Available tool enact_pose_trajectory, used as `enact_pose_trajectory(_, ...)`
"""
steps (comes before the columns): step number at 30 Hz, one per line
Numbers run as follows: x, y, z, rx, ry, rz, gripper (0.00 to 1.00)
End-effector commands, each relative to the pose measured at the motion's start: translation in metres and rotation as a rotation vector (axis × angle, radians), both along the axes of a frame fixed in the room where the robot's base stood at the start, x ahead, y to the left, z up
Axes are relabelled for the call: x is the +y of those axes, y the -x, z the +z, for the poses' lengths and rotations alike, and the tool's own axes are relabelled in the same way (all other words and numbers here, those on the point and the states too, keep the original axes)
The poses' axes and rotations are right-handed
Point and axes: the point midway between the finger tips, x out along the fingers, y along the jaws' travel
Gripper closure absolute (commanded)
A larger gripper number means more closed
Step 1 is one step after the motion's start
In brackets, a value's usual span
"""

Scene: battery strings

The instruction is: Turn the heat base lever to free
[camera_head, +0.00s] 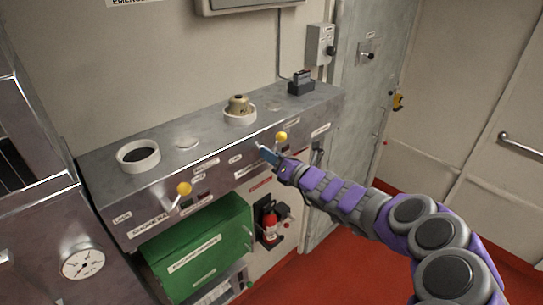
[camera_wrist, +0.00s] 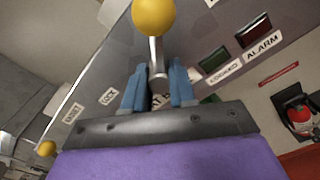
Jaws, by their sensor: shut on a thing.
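The heat base lever has a yellow ball knob (camera_head: 281,136) on the right part of the steel console's front. In the wrist view its knob (camera_wrist: 154,16) is at the top, and its metal stem runs down between my blue fingers. A label partly hidden behind the fingers shows letters like "AT B". My gripper (camera_head: 268,156) is at this lever, just below and left of the knob in the head view. In the wrist view my gripper (camera_wrist: 158,88) has one finger on each side of the stem's lower end and is shut on the lever.
A second yellow-knobbed lever (camera_head: 184,188) is on the console's left part. The console top (camera_head: 215,140) bears a white ring (camera_head: 138,154) and a brass-coloured piece in a white base (camera_head: 240,107). Below are a green box (camera_head: 200,245) and a fire extinguisher (camera_head: 269,225).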

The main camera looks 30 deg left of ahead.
Motion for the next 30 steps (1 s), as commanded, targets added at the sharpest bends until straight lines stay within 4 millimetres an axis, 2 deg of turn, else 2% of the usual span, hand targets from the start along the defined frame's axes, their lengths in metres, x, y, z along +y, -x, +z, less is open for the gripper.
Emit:
enact_pose_trajectory(8, -0.002, -0.003, 0.004, -0.004, -0.007, -0.007, 1.0)
enact_pose_trajectory(9, -0.002, -0.003, 0.004, -0.004, -0.006, -0.006, 0.71)
enact_pose_trajectory(16, -0.001, 0.0, 0.003, -0.004, -0.003, -0.003, 0.49)
enact_pose_trajectory(25, -0.006, 0.001, 0.002, -0.002, -0.003, -0.004, 0.49)
enact_pose_trajectory(30, -0.024, 0.006, 0.002, -0.001, -0.003, -0.007, 0.49)
